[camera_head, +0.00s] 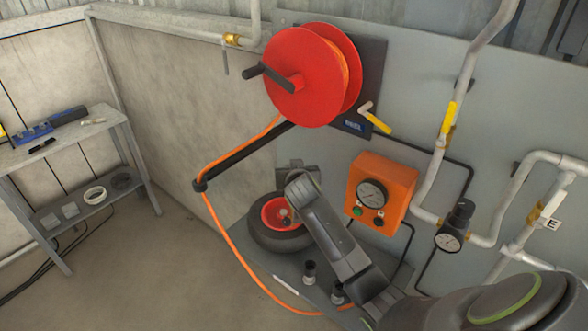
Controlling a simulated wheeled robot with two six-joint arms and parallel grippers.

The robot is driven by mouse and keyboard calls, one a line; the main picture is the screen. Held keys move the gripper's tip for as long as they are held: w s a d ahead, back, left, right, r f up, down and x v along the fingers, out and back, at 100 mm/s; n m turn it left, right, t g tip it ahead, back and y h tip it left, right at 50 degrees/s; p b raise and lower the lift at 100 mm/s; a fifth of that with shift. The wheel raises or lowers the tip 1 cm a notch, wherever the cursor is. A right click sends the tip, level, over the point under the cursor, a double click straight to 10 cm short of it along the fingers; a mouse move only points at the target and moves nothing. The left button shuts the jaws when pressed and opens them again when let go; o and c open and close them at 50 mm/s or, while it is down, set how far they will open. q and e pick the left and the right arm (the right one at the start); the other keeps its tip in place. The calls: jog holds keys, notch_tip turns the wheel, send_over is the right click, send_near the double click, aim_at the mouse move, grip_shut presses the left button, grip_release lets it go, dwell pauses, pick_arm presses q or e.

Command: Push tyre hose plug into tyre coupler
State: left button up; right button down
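The orange hose (232,248) runs from the red reel (300,90) through a guide at the end of a dark arm, then down and across the low grey shelf. Its far end passes behind my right arm, so no plug can be made out. A black tyre with a red rim (270,213) lies on the shelf. A small metallic part (284,212) shows at its hub; I cannot tell whether it is the coupler. My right arm comes in from the lower right and reaches up beside the tyre. Its gripper's fingers cannot be made out. My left gripper is out of view.
Two dark fittings (310,270) (338,292) stand on the shelf beside my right arm, near a white stick (286,285). An orange gauge box (380,193), pipes and a regulator (450,236) are on the wall. A bench (75,140) stands at left; floor between is clear.

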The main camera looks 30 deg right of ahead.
jog(key=shift+r, duration=0.1)
jog(key=shift+t+b, duration=0.3)
dwell(0.5)
jog(key=shift+f+b, duration=1)
jog(key=shift+f, duration=0.5)
jog(key=shift+f+b, duration=0.45)
jog(key=shift+f, duration=0.3)
jog(key=shift+p, duration=0.3)
